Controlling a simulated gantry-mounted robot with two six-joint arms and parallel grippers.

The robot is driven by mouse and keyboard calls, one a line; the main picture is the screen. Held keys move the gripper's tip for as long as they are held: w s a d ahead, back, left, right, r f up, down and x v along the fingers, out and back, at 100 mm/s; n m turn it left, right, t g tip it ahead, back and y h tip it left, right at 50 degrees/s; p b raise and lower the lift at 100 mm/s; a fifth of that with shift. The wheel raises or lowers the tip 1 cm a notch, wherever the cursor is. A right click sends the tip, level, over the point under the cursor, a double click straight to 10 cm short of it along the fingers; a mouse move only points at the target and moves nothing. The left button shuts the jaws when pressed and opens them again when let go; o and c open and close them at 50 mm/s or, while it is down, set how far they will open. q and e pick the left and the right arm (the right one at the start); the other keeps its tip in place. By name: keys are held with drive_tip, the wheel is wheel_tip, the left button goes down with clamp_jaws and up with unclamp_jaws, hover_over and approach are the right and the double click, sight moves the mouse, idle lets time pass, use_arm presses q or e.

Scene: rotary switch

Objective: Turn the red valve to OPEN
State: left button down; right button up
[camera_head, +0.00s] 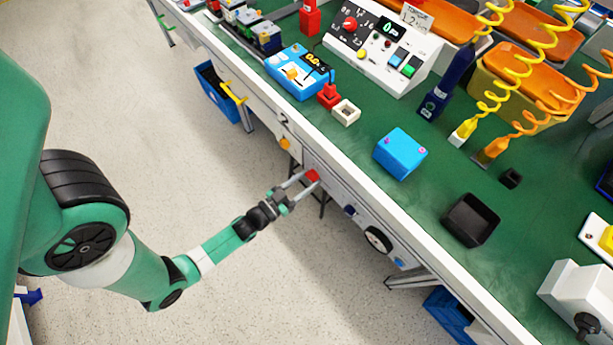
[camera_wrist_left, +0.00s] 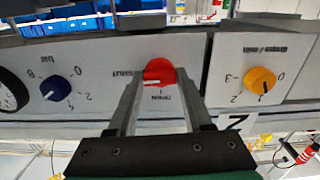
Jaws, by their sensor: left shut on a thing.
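The red valve (camera_head: 313,175) is a round knob on the white front panel (camera_head: 340,192) below the table edge. It also shows in the left wrist view (camera_wrist_left: 160,71), which sees the panel upside down, with small printed labels beside and below it. My left gripper (camera_head: 306,182) reaches the panel and is shut on the red valve, one finger on each side of it in the wrist view (camera_wrist_left: 160,80). My right gripper is not in view.
On the same panel, a yellow knob (camera_wrist_left: 259,80) and a blue knob (camera_wrist_left: 55,88) flank the valve, with a black-rimmed gauge (camera_head: 378,239) farther along. The green tabletop (camera_head: 340,140) above holds several devices. The floor before the panel is clear around my arm.

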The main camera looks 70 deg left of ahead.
use_arm(q)
drive_tip(key=n+p, duration=0.1)
drive_tip(key=n, duration=0.2)
drive_tip(key=shift+r, duration=0.1)
drive_tip(key=n+p, duration=0.1)
drive_tip(key=n, duration=0.4)
drive_tip(key=shift+p, duration=0.35)
drive_tip(key=n+p, duration=0.1)
drive_tip(key=n, duration=0.3)
drive_tip(key=shift+n, duration=0.3)
drive_tip(key=n, duration=0.4)
drive_tip(key=shift+n, duration=0.3)
drive_tip(key=shift+c, duration=1.6)
unclamp_jaws()
